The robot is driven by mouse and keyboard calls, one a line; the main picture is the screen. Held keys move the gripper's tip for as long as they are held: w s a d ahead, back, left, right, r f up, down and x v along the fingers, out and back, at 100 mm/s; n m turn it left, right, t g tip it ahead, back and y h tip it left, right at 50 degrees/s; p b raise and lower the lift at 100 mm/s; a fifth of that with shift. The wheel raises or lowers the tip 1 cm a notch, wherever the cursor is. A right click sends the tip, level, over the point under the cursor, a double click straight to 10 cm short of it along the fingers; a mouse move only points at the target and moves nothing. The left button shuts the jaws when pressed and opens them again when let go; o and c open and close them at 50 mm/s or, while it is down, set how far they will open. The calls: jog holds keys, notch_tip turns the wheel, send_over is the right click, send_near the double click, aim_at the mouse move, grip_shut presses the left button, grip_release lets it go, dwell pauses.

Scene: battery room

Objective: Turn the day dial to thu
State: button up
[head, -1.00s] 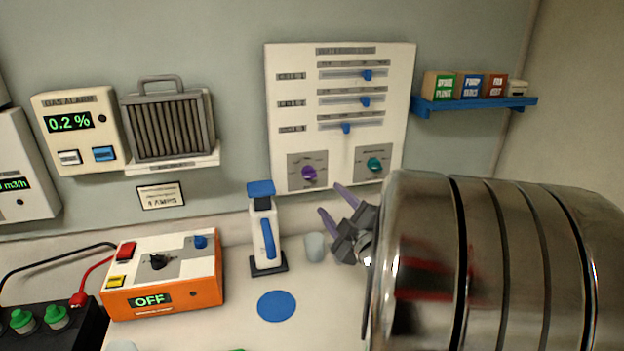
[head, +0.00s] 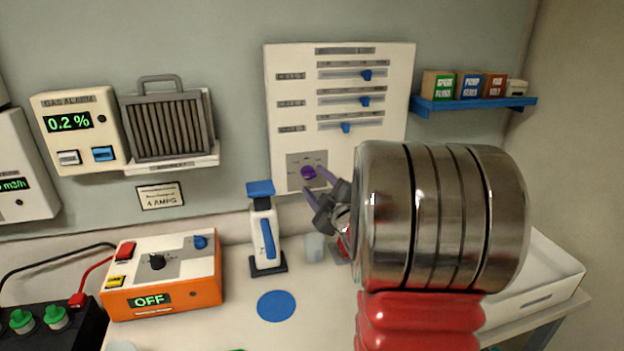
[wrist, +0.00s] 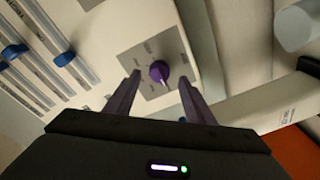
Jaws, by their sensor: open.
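The purple dial (head: 308,172) sits on a grey square plate (head: 294,180) at the lower left of the white wall panel (head: 285,60). In the wrist view the purple dial (wrist: 159,72) has a pale pointer mark, and the labels around it are too small to read. My gripper (head: 315,186) is open, its two purple-grey fingers reaching toward the dial. In the wrist view my gripper (wrist: 160,80) has one finger on each side of the dial. I cannot tell whether either finger touches it.
Blue sliders (head: 366,75) are above the dial on the panel. My arm hides the panel's lower right. Below stand a white and blue handheld device (head: 264,235), a pale cup (head: 314,247) and an orange box (head: 190,290). A white tray (head: 545,290) is at right.

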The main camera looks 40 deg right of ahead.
aim_at(311, 177)
jog(key=shift+x, duration=1.75)
jog(key=shift+c, duration=0.4)
jog(key=c, duration=1)
